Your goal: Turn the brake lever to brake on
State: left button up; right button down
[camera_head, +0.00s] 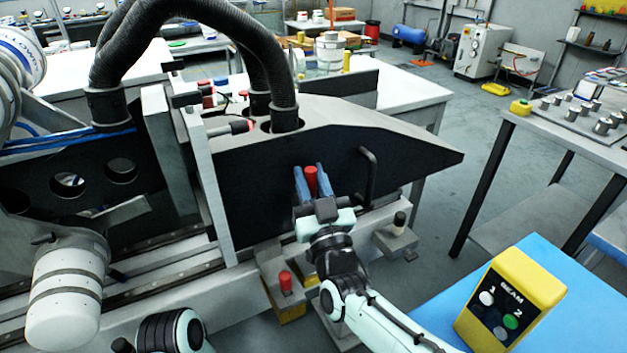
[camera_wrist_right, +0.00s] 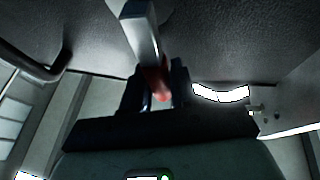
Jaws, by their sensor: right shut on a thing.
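A lever with a red grip (camera_head: 311,176) sits at the dark front panel of the machine. In the right wrist view it is a pale metal bar (camera_wrist_right: 141,32) with a red end (camera_wrist_right: 158,84) between the fingers. My right gripper (camera_head: 312,183) has its blue fingers on either side of the red grip and is shut on it. The lever's pivot and any brake markings are hidden or too small to read. My left gripper is not in view.
A dark bent handle (camera_head: 369,175) stands just right of my right gripper. A black-knobbed post (camera_head: 399,222) and a red-knobbed post (camera_head: 286,282) stand lower down. A yellow button box (camera_head: 511,298) is on the blue surface at front right.

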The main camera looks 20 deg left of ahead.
dwell(0.3)
jog(key=c, duration=1)
grip_release()
jog(key=shift+s, duration=0.1)
jog(key=shift+o, duration=0.2)
jog(key=v, duration=1.3)
jog(key=shift+s+f, duration=0.1)
